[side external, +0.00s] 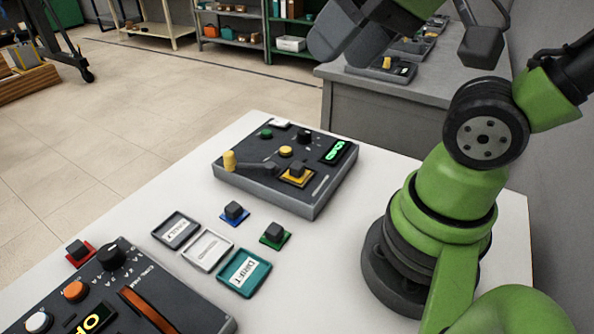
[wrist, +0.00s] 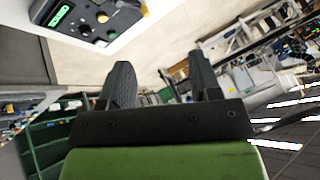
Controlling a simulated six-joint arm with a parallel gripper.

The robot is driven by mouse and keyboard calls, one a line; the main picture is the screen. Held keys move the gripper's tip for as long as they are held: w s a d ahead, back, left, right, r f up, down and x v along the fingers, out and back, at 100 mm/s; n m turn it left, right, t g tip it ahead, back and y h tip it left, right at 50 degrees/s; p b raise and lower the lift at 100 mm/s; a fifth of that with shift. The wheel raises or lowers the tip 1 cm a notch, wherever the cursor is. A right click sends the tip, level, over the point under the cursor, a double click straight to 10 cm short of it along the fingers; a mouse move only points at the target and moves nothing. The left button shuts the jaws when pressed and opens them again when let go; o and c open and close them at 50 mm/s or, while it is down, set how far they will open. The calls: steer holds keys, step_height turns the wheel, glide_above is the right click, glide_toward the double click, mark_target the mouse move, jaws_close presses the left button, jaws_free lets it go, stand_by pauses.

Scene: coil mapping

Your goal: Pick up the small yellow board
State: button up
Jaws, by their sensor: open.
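The small yellow board (side external: 291,181) is a flat yellow square with a dark block on top. In the side view it lies on the top of a dark control panel (side external: 265,197), near its front right edge. My gripper (wrist: 161,80) shows in the wrist view with its two dark fingers spread apart and nothing between them. It is up in the air, away from the board. I cannot make out the yellow board in the wrist view, where part of the panel (wrist: 82,24) shows at the upper left.
A blue board (side external: 228,218) and a green board (side external: 268,241) lie on the white table, with a red board (side external: 91,259) at left. Grey (side external: 163,238), white (side external: 197,263) and teal (side external: 232,285) labelled trays lie between the panel and another control box (side external: 165,297).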

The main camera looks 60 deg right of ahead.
steer(key=w+d+f+n+g+h, duration=0.2)
steer(key=w+d+f+g, duration=0.25)
steer(key=w+f, duration=0.35)
steer(key=n+g, duration=0.2)
steer(key=g, duration=0.1)
glide_above(299, 166)
steer(key=shift+t, duration=0.25)
step_height(299, 166, down, 12)
steer(key=shift+f, duration=3.1)
jaws_close()
steer(key=shift+r, duration=0.1)
